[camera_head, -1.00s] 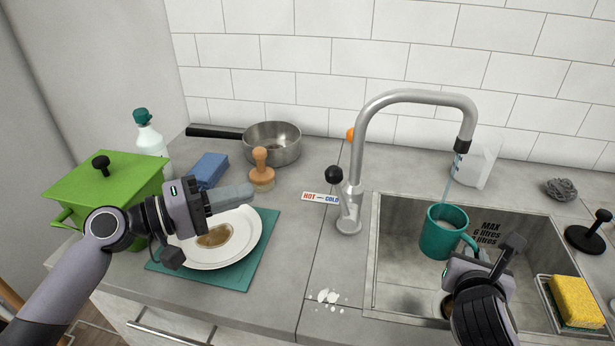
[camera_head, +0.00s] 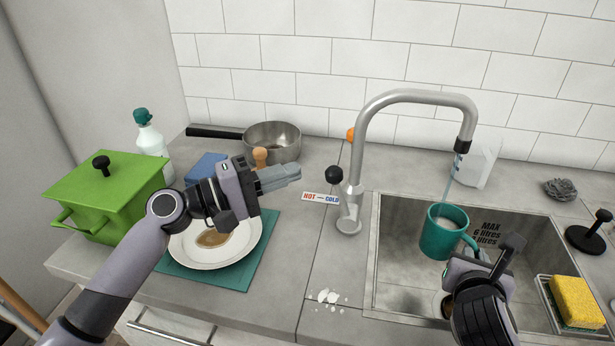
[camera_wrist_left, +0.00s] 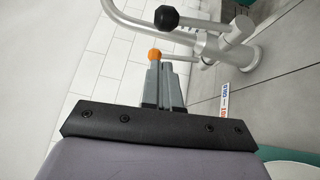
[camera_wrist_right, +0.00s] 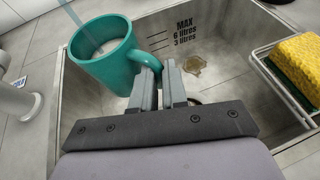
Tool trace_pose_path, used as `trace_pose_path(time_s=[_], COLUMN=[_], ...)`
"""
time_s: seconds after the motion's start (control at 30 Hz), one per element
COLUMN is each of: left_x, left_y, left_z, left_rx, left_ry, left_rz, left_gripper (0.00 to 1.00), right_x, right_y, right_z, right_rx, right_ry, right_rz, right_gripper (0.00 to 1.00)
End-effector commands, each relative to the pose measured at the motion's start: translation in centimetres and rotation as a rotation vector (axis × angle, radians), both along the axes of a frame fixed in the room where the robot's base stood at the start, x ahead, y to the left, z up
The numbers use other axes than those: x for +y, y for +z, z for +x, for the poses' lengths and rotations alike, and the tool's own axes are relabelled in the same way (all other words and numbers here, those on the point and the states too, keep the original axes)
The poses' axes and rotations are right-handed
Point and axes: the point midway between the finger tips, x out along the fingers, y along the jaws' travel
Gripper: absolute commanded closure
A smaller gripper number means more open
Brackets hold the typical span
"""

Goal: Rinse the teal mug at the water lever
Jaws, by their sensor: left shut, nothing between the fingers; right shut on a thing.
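The teal mug (camera_head: 441,234) is upright over the sink under the spout. My right gripper (camera_head: 487,257) is shut on its handle, which also shows in the right wrist view (camera_wrist_right: 146,60). A thin stream of water (camera_head: 451,178) runs from the faucet (camera_head: 361,135) into the mug, and liquid shows inside. The black-knobbed lever (camera_head: 334,175) sticks out at the left of the faucet base. My left gripper (camera_head: 297,172) is shut and empty, left of the lever and apart from it. The lever knob also shows in the left wrist view (camera_wrist_left: 167,17).
The sink (camera_head: 392,276) has volume marks on its wall and a yellow sponge (camera_head: 576,300) in a caddy at its right. A plate (camera_head: 256,237) on a teal mat, a brush, a pan (camera_head: 272,143) and a green pot (camera_head: 105,190) stand left. White crumbs lie before the faucet.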

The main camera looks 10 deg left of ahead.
Motion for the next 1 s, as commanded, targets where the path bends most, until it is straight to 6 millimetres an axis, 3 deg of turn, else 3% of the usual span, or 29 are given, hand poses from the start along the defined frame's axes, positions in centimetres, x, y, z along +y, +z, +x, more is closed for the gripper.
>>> trace_pose_path(time_s=[0.23, 0.73, 1.0], left_x=[-3.1, -3.9, -5.7], left_y=[0.3, 0.5, 1.6], left_z=[-0.5, -0.6, -0.5], left_rx=[0.000, -0.001, -0.001], left_ry=[-0.001, 0.000, 0.000], left_rz=[0.000, 0.001, 0.001], left_gripper=[1.00, 1.00, 1.00], right_x=[0.0, 0.0, 0.0], right_y=[0.2, 0.2, 0.2], right_z=[0.1, 0.1, 0.1], right_rx=[-0.005, -0.006, -0.007], right_ry=[0.001, 0.001, 0.001], right_rz=[0.001, 0.001, 0.002], right_gripper=[1.00, 1.00, 1.00])
